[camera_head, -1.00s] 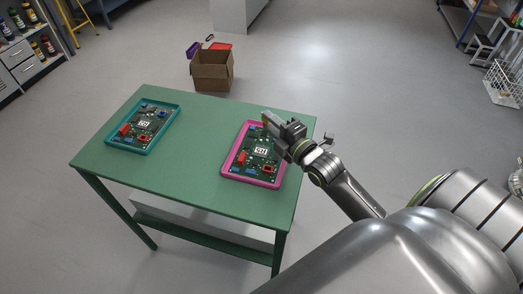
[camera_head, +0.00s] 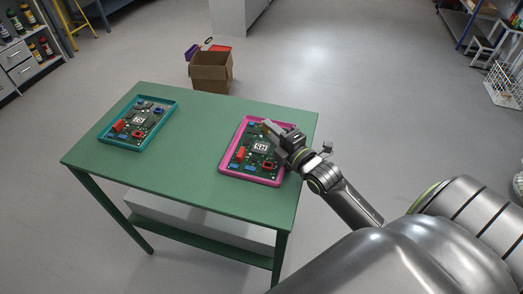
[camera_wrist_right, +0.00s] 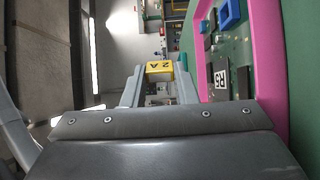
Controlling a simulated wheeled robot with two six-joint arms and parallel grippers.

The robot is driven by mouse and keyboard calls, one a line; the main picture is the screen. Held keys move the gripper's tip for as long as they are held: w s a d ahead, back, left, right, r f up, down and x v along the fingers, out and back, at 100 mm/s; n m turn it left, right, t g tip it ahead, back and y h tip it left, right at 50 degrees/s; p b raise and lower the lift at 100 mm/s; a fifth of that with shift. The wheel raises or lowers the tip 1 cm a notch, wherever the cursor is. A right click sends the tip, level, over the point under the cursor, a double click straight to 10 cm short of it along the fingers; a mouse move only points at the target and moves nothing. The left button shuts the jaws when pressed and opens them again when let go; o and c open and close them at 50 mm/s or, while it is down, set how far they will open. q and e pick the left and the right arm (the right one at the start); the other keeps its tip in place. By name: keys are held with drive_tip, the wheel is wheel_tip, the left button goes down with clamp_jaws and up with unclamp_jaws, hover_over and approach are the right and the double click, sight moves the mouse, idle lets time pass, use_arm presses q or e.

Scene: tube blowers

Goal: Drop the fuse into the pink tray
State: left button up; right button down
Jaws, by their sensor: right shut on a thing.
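The pink tray (camera_head: 224,170) lies on the right part of the green table, with a green circuit board (camera_head: 260,147) in it. My right gripper (camera_head: 270,127) is over the tray's far right part. In the right wrist view it is shut on the yellow fuse (camera_wrist_right: 159,68), marked "2A", between its two fingertips. The pink tray's wall (camera_wrist_right: 268,60) runs along the right of that view, beside the fingers. In the head view the fuse is too small or hidden to make out. I cannot tell whether it touches the board. My left gripper is not in view.
A teal tray (camera_head: 106,137) with a similar board lies on the left of the green table (camera_head: 185,160). The tabletop between the trays is clear. A cardboard box (camera_head: 211,73) stands on the floor beyond the table.

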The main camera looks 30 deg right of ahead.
drive_tip(key=c, duration=1.1)
unclamp_jaws()
drive_tip(key=shift+s, duration=0.5)
drive_tip(key=s+p, duration=0.2)
drive_tip(key=s, duration=0.3)
drive_tip(key=s+d+p, duration=0.1)
drive_tip(key=s+p, duration=0.1)
drive_tip(key=s, duration=0.4)
drive_tip(key=s+p, duration=0.2)
drive_tip(key=s, duration=0.3)
drive_tip(key=shift+s+d, duration=0.2)
drive_tip(key=shift+d, duration=0.1)
